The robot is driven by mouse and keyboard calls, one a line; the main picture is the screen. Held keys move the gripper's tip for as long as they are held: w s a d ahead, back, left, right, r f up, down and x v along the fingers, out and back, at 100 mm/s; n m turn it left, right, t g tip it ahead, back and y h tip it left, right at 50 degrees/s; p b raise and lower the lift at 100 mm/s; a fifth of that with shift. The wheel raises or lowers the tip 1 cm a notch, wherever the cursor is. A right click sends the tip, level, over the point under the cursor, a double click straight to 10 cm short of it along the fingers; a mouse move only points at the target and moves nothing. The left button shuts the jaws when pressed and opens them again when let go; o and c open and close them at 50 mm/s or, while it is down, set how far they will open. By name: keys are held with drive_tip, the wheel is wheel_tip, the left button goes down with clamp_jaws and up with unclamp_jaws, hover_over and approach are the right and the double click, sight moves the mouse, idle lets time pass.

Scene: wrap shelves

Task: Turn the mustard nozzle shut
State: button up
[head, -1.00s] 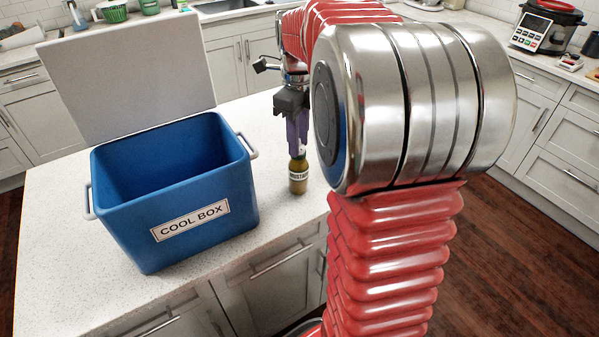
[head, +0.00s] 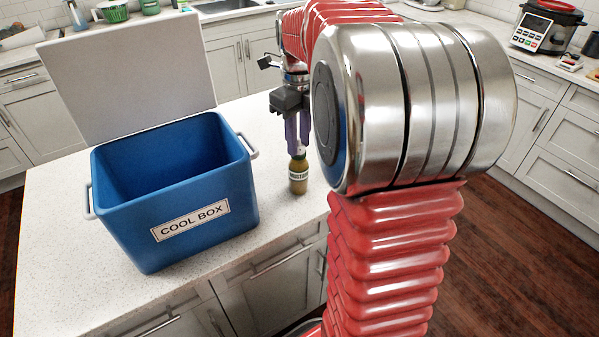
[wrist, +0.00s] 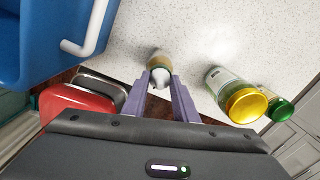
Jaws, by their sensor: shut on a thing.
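The bottle body shows behind the nozzle in the wrist view (wrist: 160,60). The fingers hide part of the nozzle, and I cannot tell how far it is turned.
The open blue cool box (head: 175,195) stands left of the bottle, its grey handle (wrist: 88,35) near in the wrist view. A yellow-capped container (wrist: 235,95) and a green-capped one (wrist: 279,108) appear right there.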

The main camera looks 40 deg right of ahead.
drive_tip(key=shift+m, duration=1.2)
drive_tip(key=o, duration=0.6)
drive_tip(key=shift+o, duration=0.2)
drive_tip(key=shift+r, duration=3.5)
